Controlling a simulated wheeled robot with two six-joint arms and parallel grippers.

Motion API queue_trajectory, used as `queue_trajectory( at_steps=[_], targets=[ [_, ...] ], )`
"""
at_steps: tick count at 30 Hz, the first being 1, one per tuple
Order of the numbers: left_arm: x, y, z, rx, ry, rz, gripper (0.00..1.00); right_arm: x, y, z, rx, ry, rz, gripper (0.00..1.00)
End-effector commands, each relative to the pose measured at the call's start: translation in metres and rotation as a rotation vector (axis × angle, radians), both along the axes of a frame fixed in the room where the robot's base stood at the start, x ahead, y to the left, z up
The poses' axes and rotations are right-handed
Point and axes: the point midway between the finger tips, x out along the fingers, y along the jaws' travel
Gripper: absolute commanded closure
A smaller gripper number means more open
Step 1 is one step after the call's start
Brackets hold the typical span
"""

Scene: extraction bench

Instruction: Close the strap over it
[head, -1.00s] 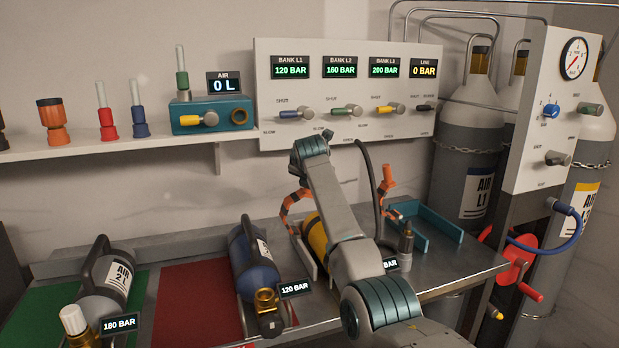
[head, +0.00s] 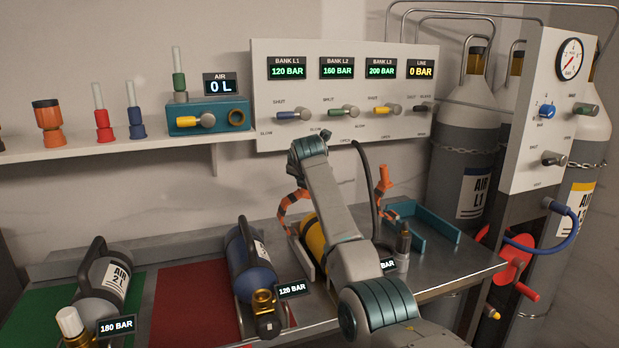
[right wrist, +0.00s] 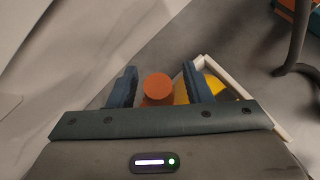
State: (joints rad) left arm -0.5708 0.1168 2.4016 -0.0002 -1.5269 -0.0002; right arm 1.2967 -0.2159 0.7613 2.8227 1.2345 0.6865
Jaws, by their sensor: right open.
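The yellow cylinder (head: 313,238) lies in a pale cradle on the metal bench, partly hidden by my right arm. An orange-and-black striped strap piece (head: 290,204) stands up at its left side. Another striped piece with an orange knobbed end (head: 384,178) stands at its right side, so the strap is not lying across the cylinder. My right gripper (right wrist: 164,88) is open in the right wrist view. A round orange end (right wrist: 158,86) shows between its fingers, with no clear contact. The cylinder's yellow also shows beside the right finger (right wrist: 214,83). My left gripper is out of view.
A blue cylinder (head: 250,260) and a grey cylinder (head: 103,284) lie to the left on the bench. A teal open bracket (head: 425,229) is at the right. A dark hose (head: 366,190) hangs behind my arm. The valve panel (head: 270,100) stands behind.

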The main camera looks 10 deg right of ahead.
Motion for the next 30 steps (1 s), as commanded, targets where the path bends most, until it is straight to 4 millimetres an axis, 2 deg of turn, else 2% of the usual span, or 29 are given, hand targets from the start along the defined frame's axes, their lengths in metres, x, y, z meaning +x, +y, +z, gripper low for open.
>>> queue_trajectory(
  at_steps=[5,18,23,30],
  targets=[
    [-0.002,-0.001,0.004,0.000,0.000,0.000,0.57,-0.014,0.003,0.012,0.002,-0.003,0.000,0.55],
    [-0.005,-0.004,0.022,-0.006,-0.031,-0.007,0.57,-0.071,0.010,0.061,0.002,-0.003,0.001,0.55],
    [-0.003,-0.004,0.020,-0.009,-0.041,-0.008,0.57,-0.078,0.011,0.067,0.001,-0.001,0.000,0.55],
    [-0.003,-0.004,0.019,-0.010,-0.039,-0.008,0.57,-0.079,0.011,0.068,0.000,-0.001,-0.001,0.55]
  ],
)
